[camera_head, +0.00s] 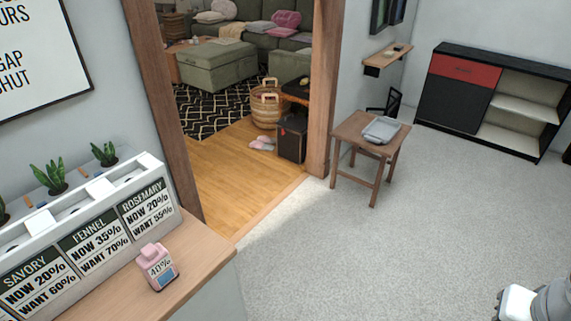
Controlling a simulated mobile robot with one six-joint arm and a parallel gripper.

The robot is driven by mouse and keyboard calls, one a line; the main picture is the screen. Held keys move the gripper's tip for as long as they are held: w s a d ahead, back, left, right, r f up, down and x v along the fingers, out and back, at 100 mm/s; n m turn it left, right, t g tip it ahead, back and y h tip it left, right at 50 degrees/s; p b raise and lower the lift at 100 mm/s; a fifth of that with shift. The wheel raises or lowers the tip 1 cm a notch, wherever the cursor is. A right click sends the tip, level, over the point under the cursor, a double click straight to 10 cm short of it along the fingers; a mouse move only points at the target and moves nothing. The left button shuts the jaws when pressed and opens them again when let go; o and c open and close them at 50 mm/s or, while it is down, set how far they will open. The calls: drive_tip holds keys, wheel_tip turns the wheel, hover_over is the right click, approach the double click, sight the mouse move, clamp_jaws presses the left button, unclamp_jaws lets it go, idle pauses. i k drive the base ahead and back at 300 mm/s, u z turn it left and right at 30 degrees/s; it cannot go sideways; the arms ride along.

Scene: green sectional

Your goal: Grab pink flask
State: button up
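The pink flask (156,267) stands upright near the front right corner of a wooden counter (190,282) at the lower left. It is a small squarish bottle with a pink cap and a label reading 40%. Nothing touches it from above. A white and grey part of my arm shows at the bottom right corner, far from the flask. My gripper's fingers cannot be made out there.
A white herb planter with signs (100,235) stands just behind the flask. A doorway with wooden posts (322,85) opens to a room with a green sectional (265,35). A small wooden table (352,128) holds a grey tray. The carpet (320,260) is clear.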

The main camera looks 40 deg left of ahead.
sight(155, 262)
drive_tip(key=i, duration=1.5)
drive_tip(key=u, duration=3.65)
drive_tip(key=i, duration=1)
drive_tip(key=z, duration=0.05)
